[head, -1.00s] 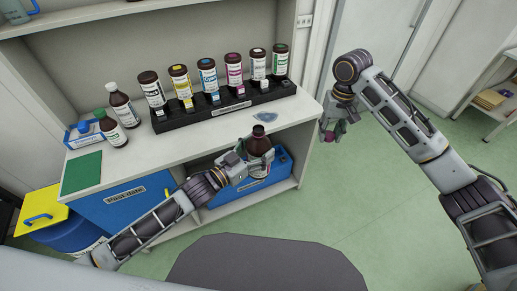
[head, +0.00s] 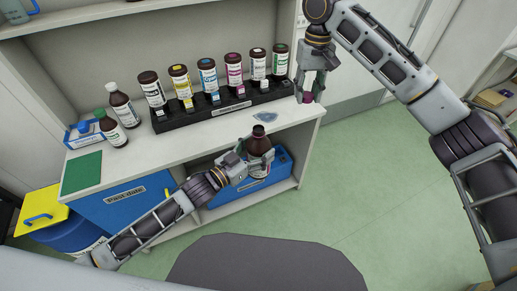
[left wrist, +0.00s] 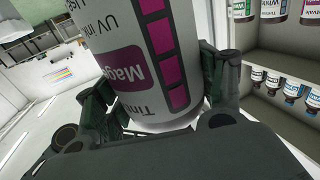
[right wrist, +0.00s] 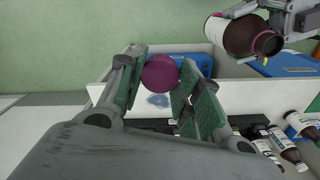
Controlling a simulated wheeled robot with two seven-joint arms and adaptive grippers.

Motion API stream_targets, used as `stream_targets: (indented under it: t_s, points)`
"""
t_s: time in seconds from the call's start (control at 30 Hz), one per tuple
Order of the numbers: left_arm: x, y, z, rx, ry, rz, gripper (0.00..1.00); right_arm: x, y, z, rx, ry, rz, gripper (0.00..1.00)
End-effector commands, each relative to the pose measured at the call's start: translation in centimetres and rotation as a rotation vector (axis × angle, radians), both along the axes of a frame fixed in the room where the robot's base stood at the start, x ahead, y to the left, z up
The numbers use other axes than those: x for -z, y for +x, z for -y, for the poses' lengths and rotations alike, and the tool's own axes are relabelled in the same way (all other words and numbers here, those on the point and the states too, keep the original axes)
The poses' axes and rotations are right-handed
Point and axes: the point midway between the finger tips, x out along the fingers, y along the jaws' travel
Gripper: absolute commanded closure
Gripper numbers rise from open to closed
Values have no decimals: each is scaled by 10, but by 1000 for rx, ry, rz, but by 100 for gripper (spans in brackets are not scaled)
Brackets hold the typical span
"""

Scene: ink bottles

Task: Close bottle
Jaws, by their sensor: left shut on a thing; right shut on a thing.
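My left gripper (head: 250,163) is shut on a brown ink bottle (head: 260,141) in front of the bench edge. The bottle is roughly upright, and its neck is uncapped. Its white and magenta label (left wrist: 140,65) fills the left wrist view between the fingers. My right gripper (head: 312,88) is shut on a small magenta cap (right wrist: 160,72) at its fingertips. In the head view, the cap (head: 307,97) appears near the bench's right end, up and right of the bottle and apart from it. The right wrist view also shows the open bottle (right wrist: 228,36) at upper right.
A black rack (head: 222,114) with several capped ink bottles stands on the bench (head: 185,147). A blue puddle-like spot (head: 265,117) lies near the rack's front. Two more bottles stand at left beside a green mat (head: 82,172). A blue bin (head: 283,158) sits below the bench top.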

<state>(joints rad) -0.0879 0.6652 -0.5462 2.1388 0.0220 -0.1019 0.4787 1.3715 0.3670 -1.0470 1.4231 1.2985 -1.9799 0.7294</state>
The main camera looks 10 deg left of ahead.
Motion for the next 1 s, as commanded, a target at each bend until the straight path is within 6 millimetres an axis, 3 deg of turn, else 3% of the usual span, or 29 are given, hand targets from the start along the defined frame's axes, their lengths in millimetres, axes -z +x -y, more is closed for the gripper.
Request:
stream_targets:
  t_s: [0.3, 0.6, 0.8, 1.0]
  points:
    - [-2, 0, 0, 1, -1, 3, 80, -49, -7, -52, -97, -1, 3, 75]
    - [-2, 0, 0, 1, -1, 3, 80, -78, -28, -105, -216, -1, 1, 75]
    - [-2, 0, 0, 1, -1, 3, 80, -77, -46, -131, -299, -1, -1, 75]
    - [-2, 0, 0, 1, -1, 3, 80, -57, -62, -145, -373, -3, -1, 75]
